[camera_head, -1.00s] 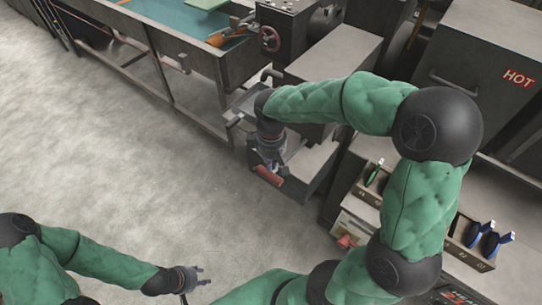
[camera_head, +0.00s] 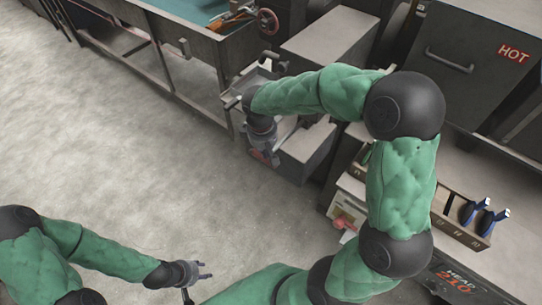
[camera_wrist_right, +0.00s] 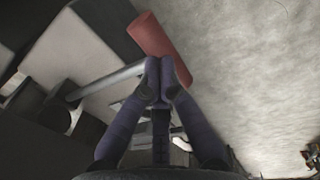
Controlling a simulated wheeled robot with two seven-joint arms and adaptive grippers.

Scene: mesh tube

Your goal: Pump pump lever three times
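The pump lever shows in the right wrist view as a grey metal bar (camera_wrist_right: 108,80) with a red cylindrical handle (camera_wrist_right: 158,38) across its end. In the head view a little of the red handle (camera_head: 264,158) shows below my right gripper (camera_head: 261,149), which hides most of the lever. In the right wrist view my right gripper (camera_wrist_right: 160,68) has its fingertips together, directly over the handle near the bar's end. Contact with the handle is unclear. My left gripper (camera_head: 205,270) is open and empty over the floor at the lower left.
A grey machine block (camera_head: 332,36) stands behind the lever. A tool tray with blue-handled pliers (camera_head: 476,212) sits at the right. The floor (camera_head: 110,130) at left is clear.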

